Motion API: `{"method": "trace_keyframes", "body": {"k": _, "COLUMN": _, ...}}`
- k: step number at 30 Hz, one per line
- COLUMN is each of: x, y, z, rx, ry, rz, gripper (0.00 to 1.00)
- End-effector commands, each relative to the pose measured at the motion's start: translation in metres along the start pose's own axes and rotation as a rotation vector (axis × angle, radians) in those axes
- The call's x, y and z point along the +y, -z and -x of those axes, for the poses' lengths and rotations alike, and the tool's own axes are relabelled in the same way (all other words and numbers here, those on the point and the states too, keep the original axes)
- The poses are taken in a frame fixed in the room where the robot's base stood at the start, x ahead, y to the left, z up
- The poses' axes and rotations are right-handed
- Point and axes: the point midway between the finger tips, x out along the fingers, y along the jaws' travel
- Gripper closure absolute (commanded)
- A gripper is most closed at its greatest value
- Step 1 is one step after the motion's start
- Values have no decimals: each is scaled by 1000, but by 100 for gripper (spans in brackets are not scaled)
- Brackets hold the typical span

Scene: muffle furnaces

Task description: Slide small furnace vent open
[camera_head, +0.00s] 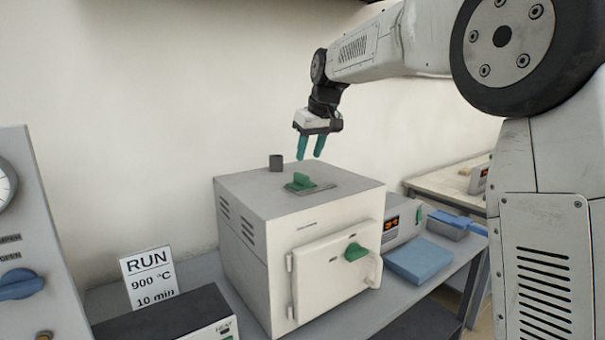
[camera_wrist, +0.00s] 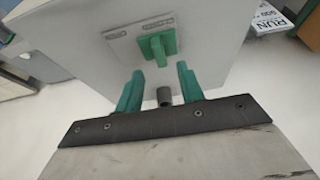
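The small furnace (camera_head: 245,200) is a white-grey box on the bench with its front door closed. Its vent slider, a green knob (camera_head: 301,181) on a grey plate (camera_head: 322,189), sits on the furnace top. In the wrist view the green vent knob (camera_wrist: 158,46) stands on the labelled plate (camera_wrist: 117,44), ahead of my fingers. My gripper (camera_head: 311,158) has green fingers and is above the furnace top, over and slightly behind the knob. The fingers (camera_wrist: 158,88) are apart with nothing between them, and the knob is not touched. The plate's label text is too small to read.
A short dark pipe (camera_head: 276,162) rises from the furnace top behind the knob. The door has a green knob (camera_head: 355,251). A RUN sign (camera_head: 148,277), a dark box (camera_head: 165,314), a controller (camera_head: 403,226) and a blue pad (camera_head: 421,261) surround the furnace. The air above is clear.

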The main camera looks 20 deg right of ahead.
Motion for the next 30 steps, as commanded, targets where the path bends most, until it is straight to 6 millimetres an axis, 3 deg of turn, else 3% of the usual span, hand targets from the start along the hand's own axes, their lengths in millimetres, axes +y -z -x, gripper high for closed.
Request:
{"method": "trace_keyframes", "body": {"k": 3, "x": 2, "y": 8, "z": -9, "rx": 6, "ry": 1, "rz": 5, "gripper": 62}}
{"method": "trace_keyframes", "body": {"k": 18, "x": 2, "y": 8, "z": -76, "rx": 5, "ry": 1, "rz": 5, "gripper": 62}}
{"method": "trace_keyframes", "body": {"k": 28, "x": 2, "y": 8, "z": -82, "rx": 6, "ry": 0, "rz": 5, "gripper": 62}}
{"method": "trace_keyframes", "body": {"k": 29, "x": 2, "y": 8, "z": -82, "rx": 6, "ry": 0, "rz": 5, "gripper": 65}}
{"method": "trace_keyframes", "body": {"k": 30, "x": 2, "y": 8, "z": -82, "rx": 6, "ry": 0, "rz": 5, "gripper": 76}}
